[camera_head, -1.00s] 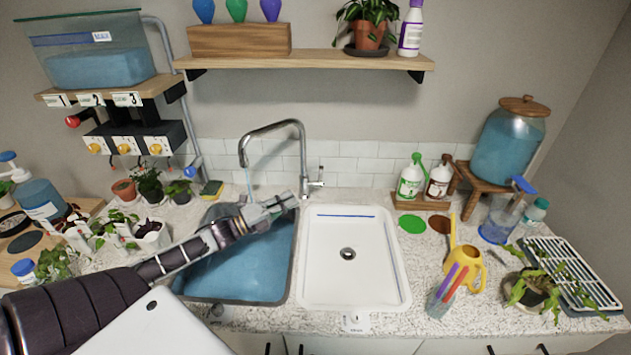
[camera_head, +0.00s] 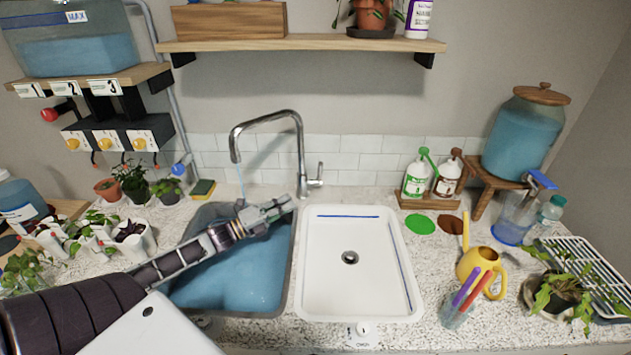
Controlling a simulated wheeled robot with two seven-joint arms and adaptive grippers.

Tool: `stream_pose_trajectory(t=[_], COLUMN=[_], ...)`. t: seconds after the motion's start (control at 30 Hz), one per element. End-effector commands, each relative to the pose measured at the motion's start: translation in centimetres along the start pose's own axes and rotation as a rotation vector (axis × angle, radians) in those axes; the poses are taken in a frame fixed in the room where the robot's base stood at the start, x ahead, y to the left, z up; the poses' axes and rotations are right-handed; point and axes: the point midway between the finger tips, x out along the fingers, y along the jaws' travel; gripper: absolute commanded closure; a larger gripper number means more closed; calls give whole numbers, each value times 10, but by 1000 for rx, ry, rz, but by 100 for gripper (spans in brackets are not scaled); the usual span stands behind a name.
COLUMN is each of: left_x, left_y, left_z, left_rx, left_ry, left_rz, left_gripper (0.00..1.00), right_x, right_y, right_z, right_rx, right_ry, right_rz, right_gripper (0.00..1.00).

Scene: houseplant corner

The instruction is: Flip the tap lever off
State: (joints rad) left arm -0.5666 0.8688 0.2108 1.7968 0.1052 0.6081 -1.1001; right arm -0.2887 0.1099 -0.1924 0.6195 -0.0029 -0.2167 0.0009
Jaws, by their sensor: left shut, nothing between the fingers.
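The chrome tap (camera_head: 301,150) stands behind the sinks, its spout arching left over the left basin. A thin stream of water (camera_head: 241,180) falls from the spout. The left basin (camera_head: 245,280) is full of blue water. My left gripper (camera_head: 288,204) reaches in from the left over this basin. It is shut and empty, with its tips in front of and just left of the tap's base, apart from the lever. My right gripper is out of view.
The white right basin (camera_head: 348,285) is empty. Soap bottles on a wooden stand (camera_head: 425,203), a yellow watering can (camera_head: 478,265) and a water jar (camera_head: 525,135) stand to the right. Potted plants line the left. A wooden shelf (camera_head: 305,43) hangs above the tap.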

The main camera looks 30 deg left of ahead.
Motion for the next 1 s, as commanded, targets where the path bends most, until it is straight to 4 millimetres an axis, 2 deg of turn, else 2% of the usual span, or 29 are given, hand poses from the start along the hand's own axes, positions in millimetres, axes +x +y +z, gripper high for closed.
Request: stream_pose_trajectory(t=[0.47,1.0], left_x=[4,35], left_y=[-1,-1], left_z=[0,1], left_rx=[0,0], left_ry=[0,0], left_rz=[-1,-2], left_gripper=[100,100], right_x=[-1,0], right_y=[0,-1], right_z=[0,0], right_rx=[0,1], right_ry=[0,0], right_rz=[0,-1], right_gripper=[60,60])
